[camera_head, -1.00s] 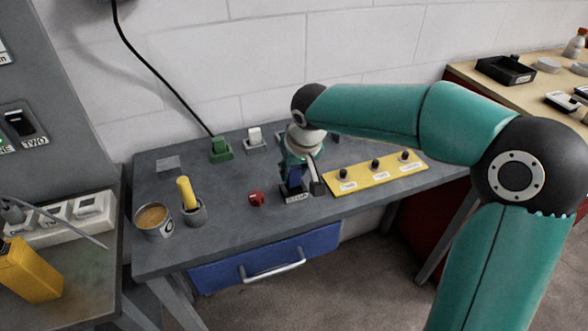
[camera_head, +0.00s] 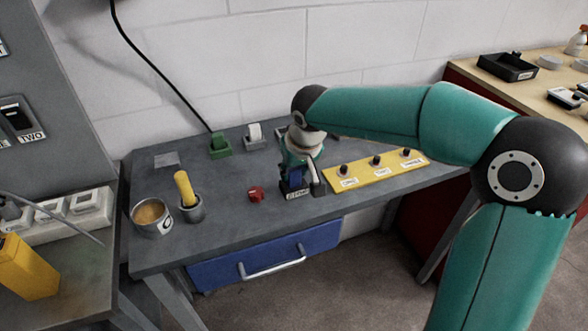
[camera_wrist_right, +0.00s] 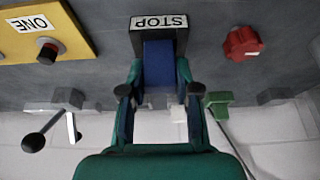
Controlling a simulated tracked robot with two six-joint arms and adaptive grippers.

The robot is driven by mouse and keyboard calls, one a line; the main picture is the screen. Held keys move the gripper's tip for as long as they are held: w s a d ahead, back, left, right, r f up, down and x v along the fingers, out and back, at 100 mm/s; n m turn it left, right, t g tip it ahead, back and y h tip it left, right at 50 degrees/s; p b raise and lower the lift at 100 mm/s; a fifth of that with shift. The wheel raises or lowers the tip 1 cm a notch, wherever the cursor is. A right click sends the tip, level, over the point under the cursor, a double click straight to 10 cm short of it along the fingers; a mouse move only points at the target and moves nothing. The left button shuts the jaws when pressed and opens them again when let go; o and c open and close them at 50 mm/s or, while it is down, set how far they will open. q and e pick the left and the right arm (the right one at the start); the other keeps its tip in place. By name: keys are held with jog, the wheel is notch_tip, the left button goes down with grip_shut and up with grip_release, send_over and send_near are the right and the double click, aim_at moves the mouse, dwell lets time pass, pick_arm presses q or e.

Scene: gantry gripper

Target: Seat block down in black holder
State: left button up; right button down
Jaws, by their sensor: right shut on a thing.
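The blue block (camera_wrist_right: 159,65) is between the fingers of my right gripper (camera_wrist_right: 159,90), which is shut on it. In the wrist view the block's far end is between the dark walls of the black holder (camera_wrist_right: 183,40), which bears a white STOP label. How deep the block sits is hard to tell. In the head view my right gripper (camera_head: 297,168) points down over the holder (camera_head: 284,187), and the blue block (camera_head: 295,177) shows just above the label. My left gripper is not in view.
A red knob (camera_head: 256,194) is left of the holder. A yellow panel (camera_head: 376,169) with black knobs is to the right. A lever (camera_head: 317,178) stands close by the holder.

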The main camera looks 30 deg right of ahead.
jog(key=shift+f+b, duration=0.45)
jog(key=shift+f, duration=0.15)
jog(key=c, duration=0.7)
grip_release()
jog(key=shift+c, duration=0.2)
jog(key=v, duration=1.2)
jog(key=shift+s+f, duration=0.15)
